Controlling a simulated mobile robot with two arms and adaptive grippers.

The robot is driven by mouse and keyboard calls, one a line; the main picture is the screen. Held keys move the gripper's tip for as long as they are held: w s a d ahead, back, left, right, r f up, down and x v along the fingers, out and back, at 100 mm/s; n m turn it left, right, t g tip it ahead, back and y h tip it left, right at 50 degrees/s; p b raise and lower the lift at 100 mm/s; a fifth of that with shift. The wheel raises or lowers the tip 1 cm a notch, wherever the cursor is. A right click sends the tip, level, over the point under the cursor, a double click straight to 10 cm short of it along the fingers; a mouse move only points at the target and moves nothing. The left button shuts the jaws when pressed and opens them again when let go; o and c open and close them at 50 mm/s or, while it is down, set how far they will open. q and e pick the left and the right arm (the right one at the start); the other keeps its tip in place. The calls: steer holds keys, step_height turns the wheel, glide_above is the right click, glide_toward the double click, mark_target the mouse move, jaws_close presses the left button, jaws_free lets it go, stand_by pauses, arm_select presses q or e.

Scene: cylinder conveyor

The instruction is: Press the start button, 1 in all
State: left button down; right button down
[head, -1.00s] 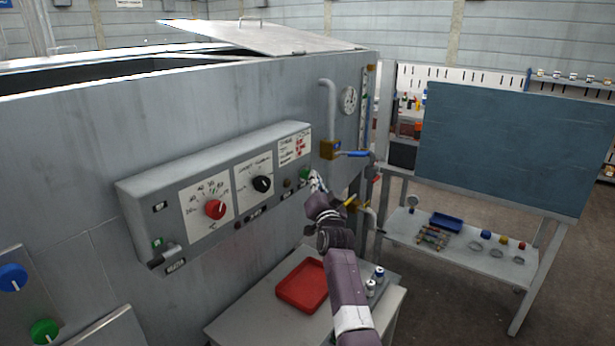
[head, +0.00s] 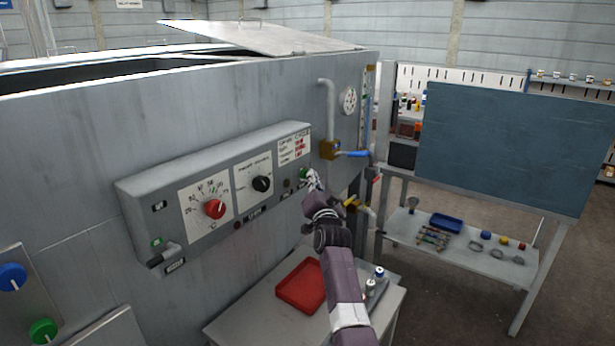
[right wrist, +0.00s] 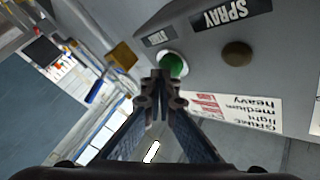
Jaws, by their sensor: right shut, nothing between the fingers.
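The green start button (right wrist: 173,65) sits in a pale ring on the grey control panel, beside a small dark label, in the right wrist view. In the head view the start button (head: 304,174) shows at the right end of the control panel (head: 150,190), partly behind my fingers. My right gripper (head: 314,182) is shut and empty, its fingertips at the button. In the right wrist view the closed fingertips (right wrist: 160,78) overlap the lower left edge of the button; I cannot tell whether they touch it. My left gripper is not in view.
A brown button (right wrist: 237,54) is beside the green one, under a SPRAY label. The panel also carries a red knob (head: 215,209) and a black knob (head: 262,184). A pipe with a blue-handled valve (head: 352,153) is to the right. A red tray (head: 301,287) lies below.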

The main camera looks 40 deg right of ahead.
stand_by(0.5)
steer(key=shift+s+d+p, duration=0.2)
steer(key=shift+s+p, duration=0.3)
steer(key=shift+s, duration=0.25)
steer(key=s+p, duration=0.1)
steer(key=s, duration=0.1)
steer(key=s+d+p, duration=0.1)
steer(key=s, duration=0.2)
steer(key=shift+d, duration=0.2)
steer(key=shift+w+f, duration=0.1)
steer(key=shift+f, duration=0.05)
stand_by(0.6)
